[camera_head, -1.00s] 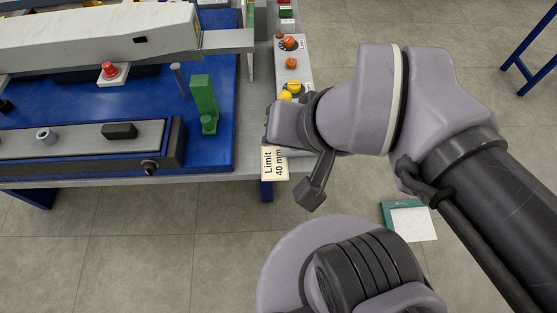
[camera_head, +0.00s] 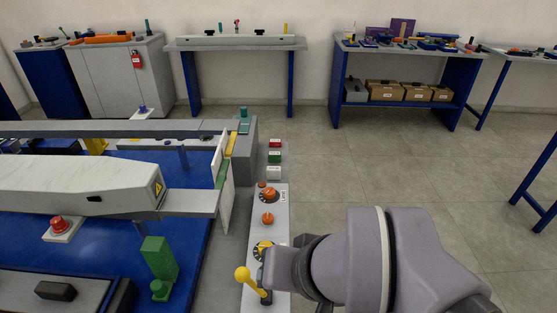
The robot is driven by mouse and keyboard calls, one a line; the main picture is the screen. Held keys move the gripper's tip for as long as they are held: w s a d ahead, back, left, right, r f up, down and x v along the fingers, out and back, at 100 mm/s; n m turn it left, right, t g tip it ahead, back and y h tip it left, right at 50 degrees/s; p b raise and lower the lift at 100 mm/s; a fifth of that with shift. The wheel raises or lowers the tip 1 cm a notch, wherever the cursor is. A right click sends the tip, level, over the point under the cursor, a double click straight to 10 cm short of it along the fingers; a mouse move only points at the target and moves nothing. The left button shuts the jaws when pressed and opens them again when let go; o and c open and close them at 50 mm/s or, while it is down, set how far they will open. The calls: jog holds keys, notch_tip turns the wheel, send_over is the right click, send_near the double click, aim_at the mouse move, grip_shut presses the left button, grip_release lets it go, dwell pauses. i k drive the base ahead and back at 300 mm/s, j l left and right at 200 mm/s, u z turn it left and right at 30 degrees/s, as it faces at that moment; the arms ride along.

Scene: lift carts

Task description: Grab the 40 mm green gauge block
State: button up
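A green upright block (camera_head: 159,257) with a small round green knob (camera_head: 160,289) at its foot stands on the blue bed of the machine at lower left. No size marking is readable on it, so I cannot tell whether it is the 40 mm gauge block. A smaller green piece (camera_head: 222,175) sits along the upright plate, and a teal block (camera_head: 244,114) stands behind it. My arm's wrist shows at lower right, beside the control strip; my gripper's fingers are not visible.
The control strip (camera_head: 281,222) carries orange knobs (camera_head: 268,218) and a yellow ball lever (camera_head: 243,274) close to my wrist. A white beam (camera_head: 80,186) and a red button (camera_head: 58,224) are at left.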

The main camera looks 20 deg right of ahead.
aim_at(273, 155)
jog(key=i+l+u, duration=0.1)
jog(key=l, duration=0.3)
jog(key=i+l, duration=0.2)
jog(key=l, duration=0.25)
jog(key=i+l+u, duration=0.15)
jog(key=l, duration=0.65)
jog(key=i+u, duration=0.05)
jog(key=i, duration=0.05)
